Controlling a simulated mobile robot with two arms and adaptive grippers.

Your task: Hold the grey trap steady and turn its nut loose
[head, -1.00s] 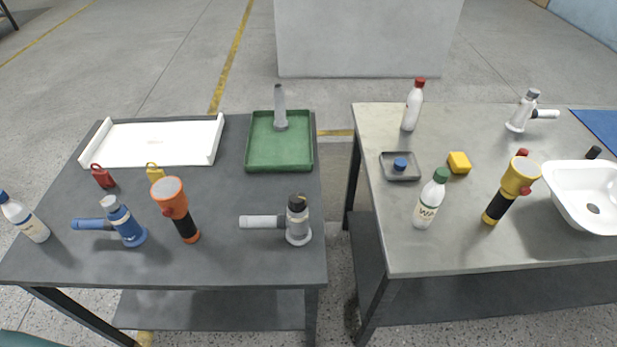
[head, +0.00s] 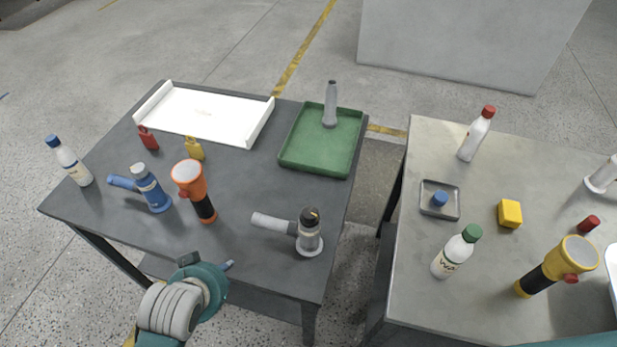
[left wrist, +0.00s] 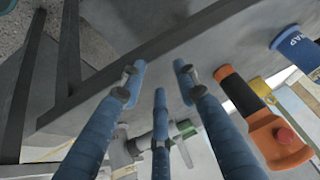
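The grey trap (head: 309,240) stands upright near the front right corner of the dark left table. Its light grey side pipe (head: 272,223) points left, and a dark nut (head: 310,216) sits near its top. My left gripper (head: 228,266) is in front of the table's front edge, left of the trap and apart from it. In the left wrist view its blue fingers (left wrist: 160,88) are spread and empty. Grey and white pieces show behind the fingers there, too covered to name surely. My right gripper is not in view.
An orange flashlight (head: 200,199) and a blue trap (head: 152,187) stand left of the grey trap. A green tray (head: 292,163) and a white tray (head: 215,138) lie behind. A gap separates this table from the right table (head: 480,305).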

